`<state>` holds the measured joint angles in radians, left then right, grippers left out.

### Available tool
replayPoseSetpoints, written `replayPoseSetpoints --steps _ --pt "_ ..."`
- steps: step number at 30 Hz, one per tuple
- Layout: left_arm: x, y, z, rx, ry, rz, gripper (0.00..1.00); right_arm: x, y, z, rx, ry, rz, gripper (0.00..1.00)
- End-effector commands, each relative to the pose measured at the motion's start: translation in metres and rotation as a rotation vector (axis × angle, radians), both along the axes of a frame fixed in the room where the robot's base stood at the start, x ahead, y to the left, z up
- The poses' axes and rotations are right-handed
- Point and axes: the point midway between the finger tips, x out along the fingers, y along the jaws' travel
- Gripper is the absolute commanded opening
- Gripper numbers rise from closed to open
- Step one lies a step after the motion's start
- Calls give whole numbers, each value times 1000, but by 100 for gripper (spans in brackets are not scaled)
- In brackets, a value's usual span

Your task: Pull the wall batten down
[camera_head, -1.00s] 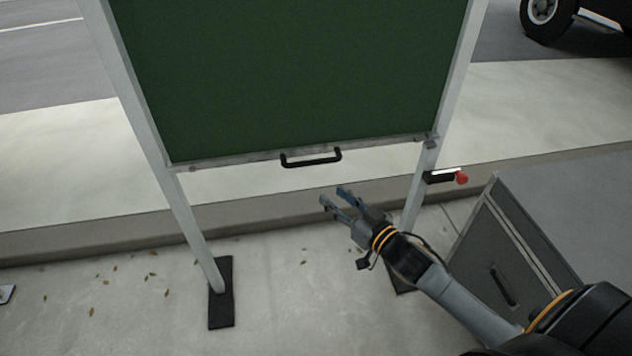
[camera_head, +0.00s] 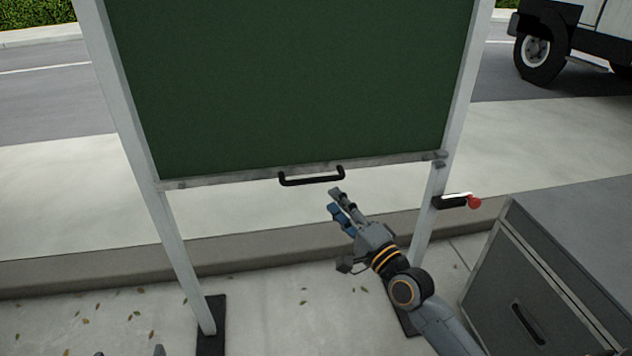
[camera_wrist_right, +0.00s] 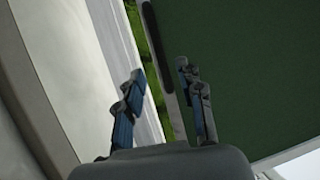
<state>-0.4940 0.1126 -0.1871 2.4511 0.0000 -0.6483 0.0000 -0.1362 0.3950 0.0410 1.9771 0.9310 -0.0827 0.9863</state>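A green board (camera_head: 300,80) hangs between two grey posts. A pale batten (camera_head: 220,180) runs along its lower edge, with a black U-shaped handle (camera_head: 312,179) near the middle. My right gripper (camera_head: 335,201) is open and empty, just below and right of the handle, apart from it as far as I can tell. In the right wrist view, the open fingers (camera_wrist_right: 160,92) point towards the black handle (camera_wrist_right: 157,45), whose near end shows between and beyond the fingertips. Two small grey tips at the bottom left edge of the head view may be my left gripper; most is hidden.
A red-knobbed latch (camera_head: 472,202) sits on the right post (camera_head: 433,205). A grey cabinet (camera_head: 560,250) stands at the right, close to my right arm. Black feet (camera_head: 211,325) carry the posts. A kerb (camera_head: 60,274) runs behind, with a truck (camera_head: 560,40) beyond.

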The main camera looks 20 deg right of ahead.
Motion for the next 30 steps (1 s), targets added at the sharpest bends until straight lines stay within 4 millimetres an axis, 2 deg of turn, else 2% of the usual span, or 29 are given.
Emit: replayPoseSetpoints --steps 1,6,12,18,25,26,30 --pt "1 -1 1 -3 -11 -1 79 12 2 4 4 -5 0 37" --pt "5 -4 13 -21 -82 -6 79 46 7 9 2 -4 -1 37" --pt "10 -8 30 -43 -172 -12 79 74 12 13 -1 -1 0 37" --pt "11 -9 38 -54 -211 -15 79 84 14 15 -2 0 1 37" --pt "11 -9 39 -54 -215 -15 79 85 14 16 -3 1 0 37" --pt "11 -9 39 -54 -214 -15 79 85 14 15 -3 1 0 35" --pt "11 -9 39 -54 -214 -15 79 84 14 15 -3 1 0 7"
